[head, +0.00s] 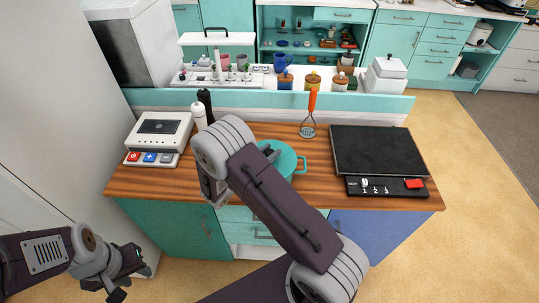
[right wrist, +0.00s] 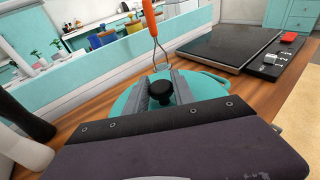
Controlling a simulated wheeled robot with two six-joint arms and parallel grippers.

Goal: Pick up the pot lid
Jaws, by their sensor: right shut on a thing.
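The teal pot lid (right wrist: 208,86) has a black knob (right wrist: 161,92) on top and lies on or over a teal pot on the wooden counter. In the right wrist view my right gripper (right wrist: 162,90) has its two fingers on either side of the black knob, shut on it. In the head view the teal lid (head: 288,161) shows partly behind my right arm, which hides the right gripper's fingertips. A teal side handle (head: 302,164) sticks out to the right. My left gripper (head: 127,283) hangs low at the left, away from the counter; its finger opening is unclear.
A masher with an orange handle (head: 311,108) stands behind the pot. A black hob (head: 378,151) is to the right, a white appliance (head: 159,134) to the left. A black bottle (head: 205,104) and a white bottle (head: 198,117) stand near my right arm. A low ledge (head: 370,104) bounds the back.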

